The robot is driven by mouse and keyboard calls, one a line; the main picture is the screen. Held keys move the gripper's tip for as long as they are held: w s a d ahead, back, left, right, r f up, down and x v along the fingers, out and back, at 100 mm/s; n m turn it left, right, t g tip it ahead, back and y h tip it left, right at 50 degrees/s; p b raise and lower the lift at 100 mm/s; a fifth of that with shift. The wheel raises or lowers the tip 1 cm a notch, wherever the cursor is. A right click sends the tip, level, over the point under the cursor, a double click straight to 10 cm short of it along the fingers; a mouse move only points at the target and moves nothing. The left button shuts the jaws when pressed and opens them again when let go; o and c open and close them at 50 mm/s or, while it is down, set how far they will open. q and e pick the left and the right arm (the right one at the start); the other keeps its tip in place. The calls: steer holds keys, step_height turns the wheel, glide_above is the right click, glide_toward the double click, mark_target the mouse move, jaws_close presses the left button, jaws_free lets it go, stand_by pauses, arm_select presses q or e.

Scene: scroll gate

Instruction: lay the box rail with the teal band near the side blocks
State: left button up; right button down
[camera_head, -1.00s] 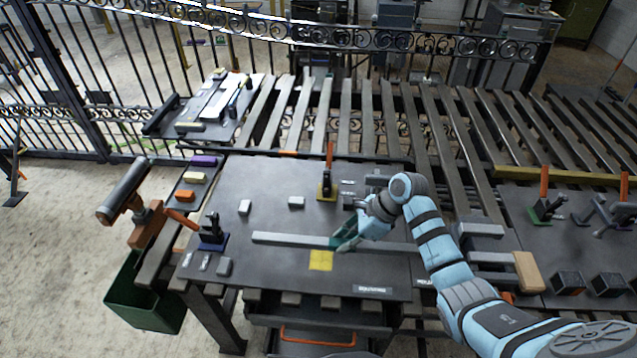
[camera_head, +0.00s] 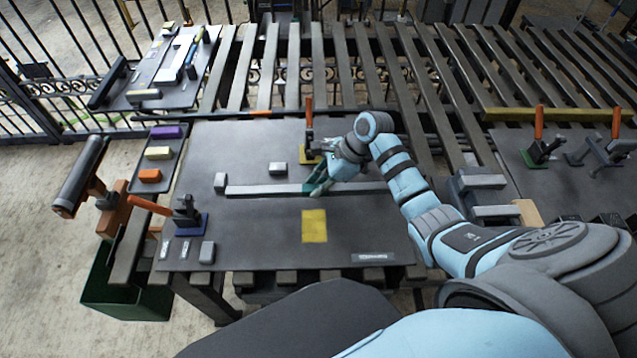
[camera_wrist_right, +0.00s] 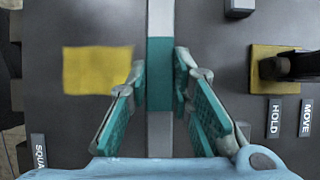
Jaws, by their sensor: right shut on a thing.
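The box rail (camera_head: 262,190) is a long grey bar with a teal band, lying left to right over the dark table (camera_head: 255,235). My right gripper (camera_head: 315,188) is shut on the rail at its teal band; in the right wrist view the fingers (camera_wrist_right: 160,85) flank the band (camera_wrist_right: 160,62). One grey side block (camera_head: 220,182) is close by the rail's left end; whether they touch is unclear. Another side block (camera_head: 277,168) stands just behind the rail with a small gap. Whether the rail rests on the table is unclear. My left gripper is not in view.
A yellow square (camera_head: 314,226) lies in front of the rail. A toggle clamp with a yellow base (camera_head: 308,155) stands behind the gripper, and one with a blue base (camera_head: 187,222) stands at front left. A third grey block (camera_head: 207,252) is near the front edge.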

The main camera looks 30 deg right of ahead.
steer(key=shift+w+f, duration=0.35)
steer(key=shift+f, duration=0.45)
steer(key=shift+w+f, duration=0.15)
steer(key=shift+f, duration=0.1)
steer(key=shift+s+r, duration=0.2)
steer(key=shift+s, duration=0.2)
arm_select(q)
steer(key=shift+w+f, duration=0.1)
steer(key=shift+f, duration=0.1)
arm_select(e)
steer(key=shift+w+f, duration=0.1)
steer(key=shift+w+f+p, duration=0.1)
steer(key=shift+f+p, duration=0.1)
steer(key=shift+p, duration=0.1)
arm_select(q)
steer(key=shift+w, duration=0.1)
arm_select(e)
steer(key=shift+f, duration=0.2)
